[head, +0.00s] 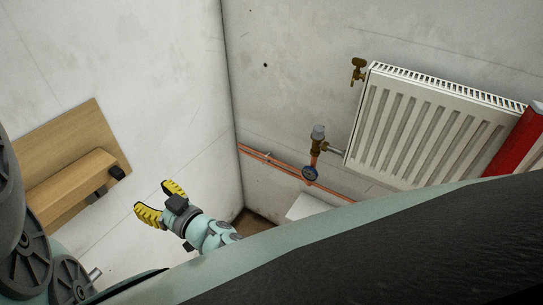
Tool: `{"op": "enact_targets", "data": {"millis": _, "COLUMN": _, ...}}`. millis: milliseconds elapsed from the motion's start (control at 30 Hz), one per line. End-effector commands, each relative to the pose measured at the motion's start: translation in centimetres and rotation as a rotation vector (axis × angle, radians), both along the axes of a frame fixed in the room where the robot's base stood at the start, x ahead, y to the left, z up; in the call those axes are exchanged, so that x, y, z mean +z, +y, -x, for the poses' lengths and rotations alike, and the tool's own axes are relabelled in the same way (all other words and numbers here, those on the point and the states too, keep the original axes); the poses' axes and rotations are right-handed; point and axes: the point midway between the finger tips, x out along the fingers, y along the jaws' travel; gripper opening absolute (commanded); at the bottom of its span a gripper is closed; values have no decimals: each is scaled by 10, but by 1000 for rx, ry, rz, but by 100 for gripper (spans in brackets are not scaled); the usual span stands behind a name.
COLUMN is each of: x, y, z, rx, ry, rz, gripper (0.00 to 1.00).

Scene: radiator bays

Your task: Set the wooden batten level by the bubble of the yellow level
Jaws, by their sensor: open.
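A wooden board (88,125) is fixed on the left wall. A wooden piece (75,178), which looks like the batten, sits across its lower part and looks tilted in this slanted view, its right end higher. A dark knob-like part (117,172) is at its right end. Its left end is hidden behind my own body. I cannot make out the yellow level or its bubble. My gripper (152,196), with yellow ribbed fingers, is open and empty, to the right of and below the batten, apart from it.
A red object (515,145) is at the right edge. The wall between batten and corner is bare.

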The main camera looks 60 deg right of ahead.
Motion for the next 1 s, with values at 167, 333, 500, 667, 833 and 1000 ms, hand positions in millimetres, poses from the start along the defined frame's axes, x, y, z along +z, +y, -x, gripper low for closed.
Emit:
{"op": "enact_targets", "data": {"millis": 167, "x": 5, "y": 2, "z": -33, "rx": 6, "ry": -8, "rz": 1, "gripper": 55}}
{"op": "enact_targets", "data": {"millis": 333, "x": 4, "y": 3, "z": -60, "rx": 6, "ry": -6, "rz": 0, "gripper": 55}}
{"op": "enact_targets", "data": {"millis": 500, "x": 3, "y": 4, "z": -84, "rx": 6, "ry": -4, "rz": 2, "gripper": 55}}
{"op": "enact_targets", "data": {"millis": 667, "x": 2, "y": 5, "z": -105, "rx": 5, "ry": -2, "rz": 1, "gripper": 55}}
{"op": "enact_targets", "data": {"millis": 833, "x": 1, "y": 6, "z": -124, "rx": 6, "ry": -1, "rz": 1, "gripper": 55}}
{"op": "enact_targets", "data": {"millis": 1000, "x": 1, "y": 7, "z": -138, "rx": 6, "ry": -1, "rz": 1, "gripper": 55}}
